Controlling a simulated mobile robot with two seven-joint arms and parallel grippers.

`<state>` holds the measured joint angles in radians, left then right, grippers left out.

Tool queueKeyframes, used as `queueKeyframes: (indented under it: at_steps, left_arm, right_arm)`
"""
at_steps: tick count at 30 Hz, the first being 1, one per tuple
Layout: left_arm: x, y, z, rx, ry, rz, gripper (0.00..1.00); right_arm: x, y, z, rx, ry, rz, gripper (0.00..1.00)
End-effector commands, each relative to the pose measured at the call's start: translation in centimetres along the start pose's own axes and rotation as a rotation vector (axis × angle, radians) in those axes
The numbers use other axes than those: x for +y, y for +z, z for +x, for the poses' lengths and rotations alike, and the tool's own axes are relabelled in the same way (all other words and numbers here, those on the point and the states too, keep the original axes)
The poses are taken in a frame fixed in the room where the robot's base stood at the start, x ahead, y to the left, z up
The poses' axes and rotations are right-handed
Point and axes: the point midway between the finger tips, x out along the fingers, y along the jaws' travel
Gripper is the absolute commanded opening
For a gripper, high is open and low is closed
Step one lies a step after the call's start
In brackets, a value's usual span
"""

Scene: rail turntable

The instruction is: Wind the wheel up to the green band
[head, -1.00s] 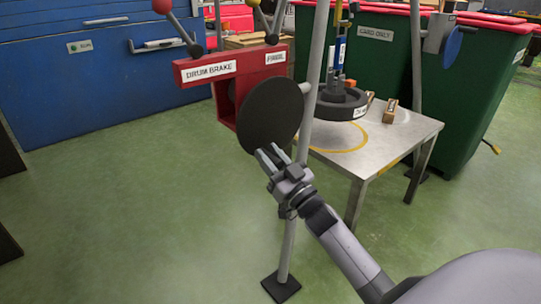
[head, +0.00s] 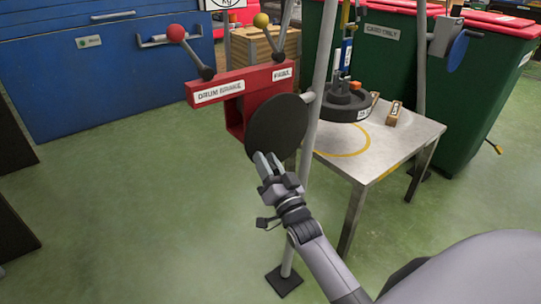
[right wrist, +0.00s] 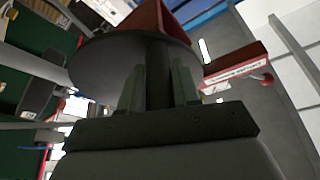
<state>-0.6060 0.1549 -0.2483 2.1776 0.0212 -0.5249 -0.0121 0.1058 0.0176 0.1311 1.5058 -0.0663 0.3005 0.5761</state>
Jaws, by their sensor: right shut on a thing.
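The wheel is a dark round disc (head: 283,122) on the side of a red bracket labelled "DRUM BRAKE" (head: 262,82). My right gripper (head: 268,163) is at the disc's lower edge. In the right wrist view, its two fingers (right wrist: 158,85) are shut on a dark upright handle (right wrist: 158,65), with the grey disc (right wrist: 102,68) just behind. I see no green band in either view. My left gripper is not in view.
A grey post (head: 318,88) stands right beside the disc. Behind it, a metal table (head: 398,138) holds a dark round weight (head: 340,108) and small blocks. A red-ball lever (head: 177,33) and a yellow-ball lever (head: 262,20) rise above the bracket.

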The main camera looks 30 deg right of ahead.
Motion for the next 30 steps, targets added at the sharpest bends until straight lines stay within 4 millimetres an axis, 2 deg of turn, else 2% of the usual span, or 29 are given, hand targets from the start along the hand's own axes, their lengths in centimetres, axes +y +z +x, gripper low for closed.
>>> queueKeyframes:
  at_steps: [1,3,23,24,25,26,30]
  left_arm:
    - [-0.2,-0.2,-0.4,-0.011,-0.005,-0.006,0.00]
    - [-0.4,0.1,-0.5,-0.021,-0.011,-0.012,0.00]
    - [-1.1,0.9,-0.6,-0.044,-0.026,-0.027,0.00]
    - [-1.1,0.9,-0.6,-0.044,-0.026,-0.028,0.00]
    - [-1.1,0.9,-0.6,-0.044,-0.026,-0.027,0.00]
    - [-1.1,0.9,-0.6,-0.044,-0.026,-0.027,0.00]
    - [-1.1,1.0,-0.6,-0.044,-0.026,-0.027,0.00]
  right_arm:
    - [-1.3,-0.8,0.5,0.013,-0.008,0.027,0.00]
    - [-1.5,-1.0,0.5,0.014,0.002,0.054,0.00]
    - [-1.7,-1.1,0.7,0.016,0.026,0.113,0.00]
    - [-1.7,-1.1,0.7,0.016,0.026,0.113,0.38]
    - [-1.7,-1.1,0.7,0.016,0.026,0.113,0.48]
    - [-1.7,-1.1,0.7,0.015,0.027,0.112,0.53]
    - [-1.4,-1.0,0.6,0.012,0.031,0.112,0.53]
